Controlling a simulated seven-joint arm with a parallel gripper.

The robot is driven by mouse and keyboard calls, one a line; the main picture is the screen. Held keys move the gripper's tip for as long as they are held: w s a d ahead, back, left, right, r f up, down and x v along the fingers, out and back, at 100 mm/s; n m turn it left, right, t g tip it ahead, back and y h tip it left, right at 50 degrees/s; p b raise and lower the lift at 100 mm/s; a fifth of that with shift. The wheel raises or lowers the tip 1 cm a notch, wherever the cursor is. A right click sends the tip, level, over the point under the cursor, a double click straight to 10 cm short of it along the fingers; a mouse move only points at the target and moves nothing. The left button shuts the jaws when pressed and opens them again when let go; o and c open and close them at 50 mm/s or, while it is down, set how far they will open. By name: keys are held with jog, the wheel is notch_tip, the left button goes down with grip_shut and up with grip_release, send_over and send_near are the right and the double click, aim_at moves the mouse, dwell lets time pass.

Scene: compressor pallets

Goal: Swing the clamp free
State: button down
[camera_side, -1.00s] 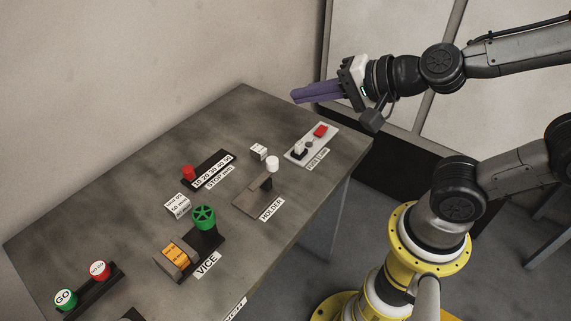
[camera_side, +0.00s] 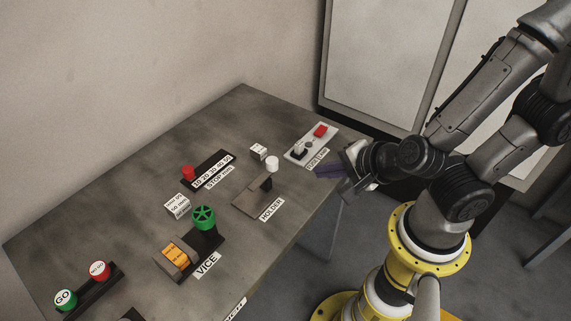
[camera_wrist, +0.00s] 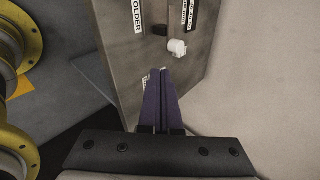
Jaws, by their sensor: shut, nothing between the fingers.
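The clamp, a grey plate with a dark lever and a white round knob (camera_side: 272,163), stands on the table by the label HOLDER (camera_side: 271,210). The knob stands up above the plate. In the wrist view the white knob (camera_wrist: 177,47) shows above my fingertips, with the HOLDER label (camera_wrist: 137,14) to its left. My gripper (camera_side: 318,172) has purple fingers pressed together and empty. In the side view it is to the right of the clamp, near the table's right edge, apart from the knob. Its fingers (camera_wrist: 161,74) hide part of a label in the wrist view.
A fuse panel (camera_side: 311,145) with a red block lies just beyond my gripper. The vice with a green wheel (camera_side: 204,218), a slider with a red knob (camera_side: 188,172) and GO (camera_side: 66,298) and red buttons stand farther left. Bare table (camera_side: 120,215) lies between.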

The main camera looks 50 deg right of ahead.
jog(key=shift+w+f, duration=0.1)
jog(key=shift+w, duration=0.05)
send_near(277, 167)
notch_tip(277, 167, down, 4)
jog(key=shift+w+f, duration=0.1)
jog(key=shift+w+d, duration=0.15)
jog(key=shift+w, duration=0.85)
jog(key=shift+w+d, duration=0.15)
jog(key=shift+w, duration=0.85)
